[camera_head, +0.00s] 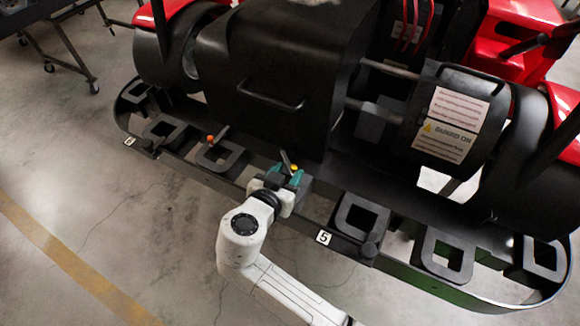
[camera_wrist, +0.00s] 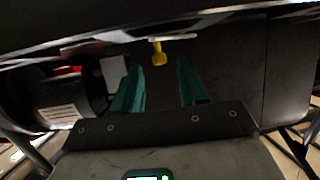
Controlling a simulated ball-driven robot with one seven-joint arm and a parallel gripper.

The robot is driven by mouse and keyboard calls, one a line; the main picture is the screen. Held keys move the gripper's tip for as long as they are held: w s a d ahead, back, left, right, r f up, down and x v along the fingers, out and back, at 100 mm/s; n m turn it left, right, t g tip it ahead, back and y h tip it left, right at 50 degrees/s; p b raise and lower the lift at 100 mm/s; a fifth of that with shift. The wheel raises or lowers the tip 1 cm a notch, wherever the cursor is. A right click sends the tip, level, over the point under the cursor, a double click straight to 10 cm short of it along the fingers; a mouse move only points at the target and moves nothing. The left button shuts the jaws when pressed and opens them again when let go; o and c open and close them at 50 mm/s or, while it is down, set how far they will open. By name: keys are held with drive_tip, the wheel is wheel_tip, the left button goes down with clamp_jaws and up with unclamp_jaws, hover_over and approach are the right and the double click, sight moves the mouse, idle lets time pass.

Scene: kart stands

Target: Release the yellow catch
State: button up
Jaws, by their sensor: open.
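The yellow catch (camera_wrist: 158,52) hangs down from a dark horizontal part in the wrist view, with a rounded lower end. In the head view a small bit of yellow (camera_head: 294,168) shows at my gripper's tips. My gripper (camera_head: 290,172) has teal fingers and is over the kart's black front bumper rail. In the wrist view my gripper (camera_wrist: 161,68) is open, its fingers apart on either side below the catch. The catch appears between and just beyond the fingertips. I see no contact with it. My gripper partly hides the catch area in the head view.
A black body panel with a handle (camera_head: 272,96) rises behind. Concrete floor is clear at front left.

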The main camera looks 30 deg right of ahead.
drive_tip(key=shift+x, duration=1.05)
clamp_jaws()
